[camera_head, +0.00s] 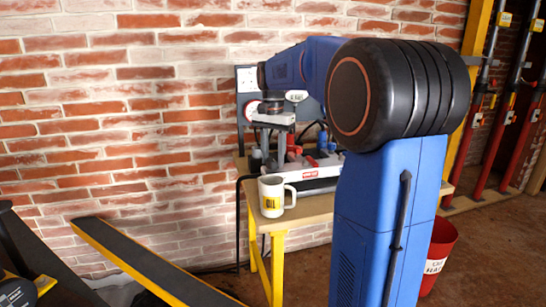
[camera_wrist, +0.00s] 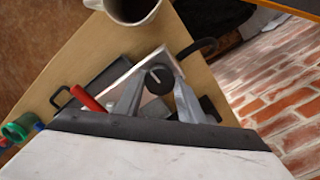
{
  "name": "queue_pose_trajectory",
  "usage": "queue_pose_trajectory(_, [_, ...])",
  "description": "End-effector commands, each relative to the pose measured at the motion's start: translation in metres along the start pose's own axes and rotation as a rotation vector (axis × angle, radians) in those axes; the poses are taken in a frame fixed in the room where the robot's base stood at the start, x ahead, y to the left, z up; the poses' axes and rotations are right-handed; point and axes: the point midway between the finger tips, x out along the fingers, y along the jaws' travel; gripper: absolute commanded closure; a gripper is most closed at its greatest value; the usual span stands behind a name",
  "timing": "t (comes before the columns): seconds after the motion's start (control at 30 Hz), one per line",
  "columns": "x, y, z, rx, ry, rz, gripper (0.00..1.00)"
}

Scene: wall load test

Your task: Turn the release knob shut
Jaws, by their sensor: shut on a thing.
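The release knob (camera_wrist: 158,79) is a dark round knob on a grey and white unit on the table, seen in the wrist view. My gripper (camera_wrist: 156,68) points down at it, with one grey finger on each side. The fingers are shut on the knob, though their exact contact is partly hidden. In the head view my gripper (camera_head: 282,148) hangs over the hand pump (camera_head: 318,172). The pump there has a pale body and red parts, and the knob cannot be made out. A red lever (camera_wrist: 88,100) lies left of the fingers in the wrist view.
A white mug (camera_head: 271,197) stands at the table's front left; it also shows in the wrist view (camera_wrist: 130,10). The wooden table (camera_head: 282,223) has yellow legs and stands against a brick wall (camera_head: 130,120). A red bucket (camera_head: 438,255) stands on the floor at right.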

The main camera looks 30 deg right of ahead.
Motion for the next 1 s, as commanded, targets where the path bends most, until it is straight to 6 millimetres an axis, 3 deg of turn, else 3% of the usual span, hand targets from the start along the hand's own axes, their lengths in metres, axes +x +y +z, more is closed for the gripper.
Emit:
queue_pose_trajectory(0.5, [-0.0008,-0.0002,-0.0004,0.018,0.002,-0.002,0.87])
queue_pose_trajectory(0.53, [-0.0007,-0.0002,-0.0004,0.018,0.002,-0.002,0.58])
queue_pose_trajectory(0.6, [-0.0006,-0.0002,-0.0003,0.017,0.001,-0.001,0.46])
queue_pose_trajectory(1.0, [-0.0068,-0.0004,-0.0005,0.017,0.002,-0.002,0.46])
